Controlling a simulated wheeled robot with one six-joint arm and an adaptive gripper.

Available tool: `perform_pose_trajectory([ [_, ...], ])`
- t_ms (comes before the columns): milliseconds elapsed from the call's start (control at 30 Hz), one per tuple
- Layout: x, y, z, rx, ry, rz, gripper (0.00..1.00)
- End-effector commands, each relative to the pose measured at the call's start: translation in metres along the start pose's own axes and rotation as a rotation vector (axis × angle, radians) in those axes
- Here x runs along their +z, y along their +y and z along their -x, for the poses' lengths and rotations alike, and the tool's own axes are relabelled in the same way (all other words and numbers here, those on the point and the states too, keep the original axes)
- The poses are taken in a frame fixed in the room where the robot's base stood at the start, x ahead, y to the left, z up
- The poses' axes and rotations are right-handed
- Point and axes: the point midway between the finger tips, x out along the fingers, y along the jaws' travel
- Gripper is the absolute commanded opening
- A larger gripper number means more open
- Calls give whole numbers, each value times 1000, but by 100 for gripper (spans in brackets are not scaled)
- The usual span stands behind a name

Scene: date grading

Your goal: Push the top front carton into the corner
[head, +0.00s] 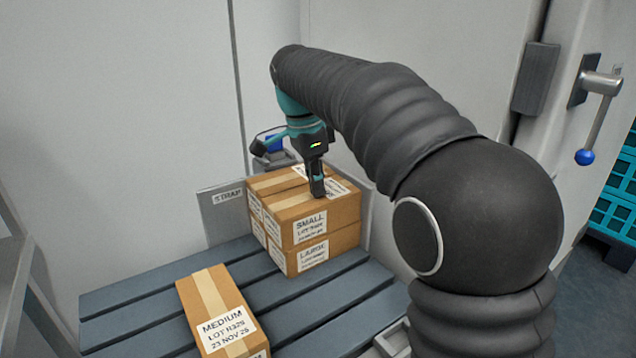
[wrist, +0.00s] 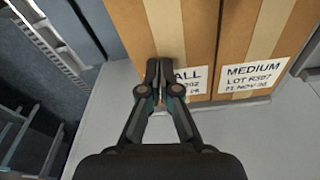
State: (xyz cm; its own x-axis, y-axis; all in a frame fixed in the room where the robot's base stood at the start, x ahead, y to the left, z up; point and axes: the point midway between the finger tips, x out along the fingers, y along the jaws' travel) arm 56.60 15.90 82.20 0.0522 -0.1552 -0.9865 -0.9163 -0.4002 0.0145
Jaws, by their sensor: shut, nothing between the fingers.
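The top front carton (head: 340,212), labelled SMALL, sits on a carton labelled LARGE (head: 342,243) at the back of the slatted pallet. Another carton (head: 268,184) lies directly behind it on the top layer. My gripper (head: 318,193) points down and shows against the top of the SMALL carton, covering part of a label there. In the wrist view my shut, empty fingers (wrist: 160,72) overlap a carton face (wrist: 150,32) and hide part of its label, which ends in "ALL". A carton labelled MEDIUM (wrist: 255,35) stands beside it. I cannot tell whether the fingertips touch.
A separate MEDIUM carton (head: 205,292) lies at the front of the slatted pallet (head: 135,303). A grey STRAP plate (head: 222,211) stands left of the stack, by the pale walls. A lever with a blue knob (head: 585,157) is at right. Bare slats lie between the cartons.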

Motion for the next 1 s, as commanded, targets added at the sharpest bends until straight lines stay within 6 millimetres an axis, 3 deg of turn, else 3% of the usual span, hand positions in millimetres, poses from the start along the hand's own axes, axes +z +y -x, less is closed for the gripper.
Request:
perform_pose_trajectory([
  [500,93,0,18,-5,2,4,0],
  [733,114,0,23,-6,-2,7,0],
  [1000,141,22,66,-31,-154,203,0],
])
